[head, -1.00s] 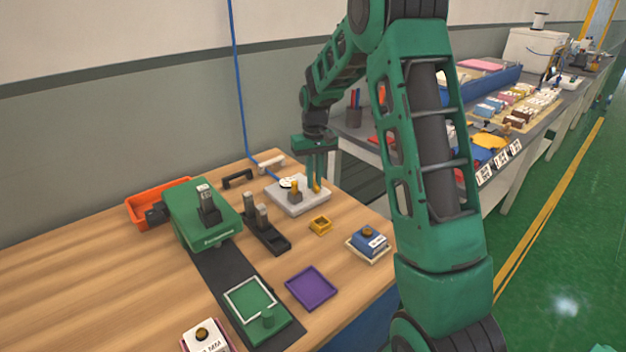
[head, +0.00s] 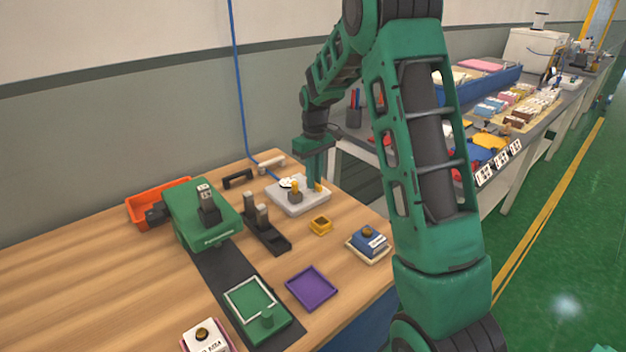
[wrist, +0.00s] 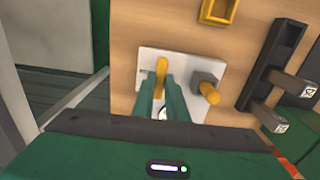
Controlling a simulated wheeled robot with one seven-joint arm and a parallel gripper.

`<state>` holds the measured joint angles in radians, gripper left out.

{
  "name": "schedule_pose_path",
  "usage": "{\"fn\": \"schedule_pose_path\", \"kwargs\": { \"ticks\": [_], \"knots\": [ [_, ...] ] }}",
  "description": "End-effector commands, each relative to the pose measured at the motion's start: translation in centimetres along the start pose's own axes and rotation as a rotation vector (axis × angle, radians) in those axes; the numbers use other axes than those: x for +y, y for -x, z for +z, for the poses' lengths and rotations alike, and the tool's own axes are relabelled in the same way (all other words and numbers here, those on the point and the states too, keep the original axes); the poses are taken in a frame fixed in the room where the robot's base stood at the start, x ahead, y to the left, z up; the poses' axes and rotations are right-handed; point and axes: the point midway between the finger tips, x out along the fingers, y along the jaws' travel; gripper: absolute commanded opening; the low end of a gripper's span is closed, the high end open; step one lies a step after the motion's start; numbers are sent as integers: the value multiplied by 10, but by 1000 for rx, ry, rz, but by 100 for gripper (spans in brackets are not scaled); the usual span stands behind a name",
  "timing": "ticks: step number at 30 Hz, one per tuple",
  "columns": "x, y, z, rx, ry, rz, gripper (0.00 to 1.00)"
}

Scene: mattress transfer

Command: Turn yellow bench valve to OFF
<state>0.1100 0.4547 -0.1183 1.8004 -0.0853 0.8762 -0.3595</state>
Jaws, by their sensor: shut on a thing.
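The grey-white valve plate (head: 300,203) lies near the far right corner of the wooden bench. It also shows in the wrist view (wrist: 150,62). The yellow valve handle (wrist: 160,66) is a narrow bar, pointing up the wrist picture. It shows only partly in the head view (head: 319,187). My gripper (head: 315,184) points down over the plate's right side and is shut on the yellow handle. In the wrist view its fingers (wrist: 166,84) partly hide the handle. A grey block with a yellow peg (wrist: 208,90) stands beside it on the plate.
A small yellow tray (head: 320,226), a black holder with grey posts (head: 268,236) and a purple tray (head: 311,288) stand nearby. A green machine (head: 202,215) is at the left. A blue hose (head: 238,90) runs down to the plate. The left bench top is bare.

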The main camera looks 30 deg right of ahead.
Motion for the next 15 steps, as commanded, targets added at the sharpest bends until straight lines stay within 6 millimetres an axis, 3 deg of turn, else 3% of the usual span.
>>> {"fn": "schedule_pose_path", "kwargs": {
  "ticks": [5,6,8,15],
  "knots": [
    [1,3,-5,14,3,4,0],
    [1,3,-5,14,3,4,17],
    [1,3,-4,12,2,4,31],
    [0,1,-2,6,0,2,31]
  ]
}}
